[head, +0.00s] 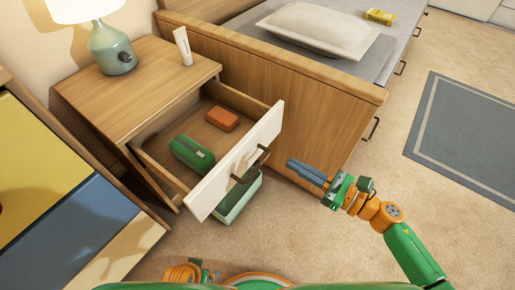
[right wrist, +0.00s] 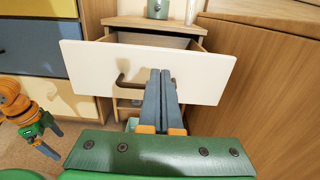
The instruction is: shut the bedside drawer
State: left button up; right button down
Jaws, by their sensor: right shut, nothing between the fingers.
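The bedside drawer (head: 230,168) is pulled out of the wooden nightstand (head: 135,80), its cream front facing my right gripper. Inside are a green case (head: 191,153) and an orange-brown box (head: 222,119). The dark handle (head: 240,172) sits on the front. My right gripper (head: 290,168) is shut and empty, to the right of the front in the head view. In the right wrist view the fingertips (right wrist: 160,74) overlap the drawer front (right wrist: 92,68) beside the handle; contact is unclear.
A lamp (head: 113,50) and a white tube (head: 183,46) stand on the nightstand. A wooden bed (head: 270,90) stands close to the drawer's right. A pale green bin (head: 240,200) is beneath the drawer front. A yellow and blue cabinet (head: 60,240) stands at left. Carpet in front is clear.

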aim_at(250, 139)
jog(key=x, duration=1)
jog(key=shift+w+a, duration=0.35)
jog(key=shift+a, duration=0.05)
pick_arm(q)
jog(key=shift+w+r, duration=0.15)
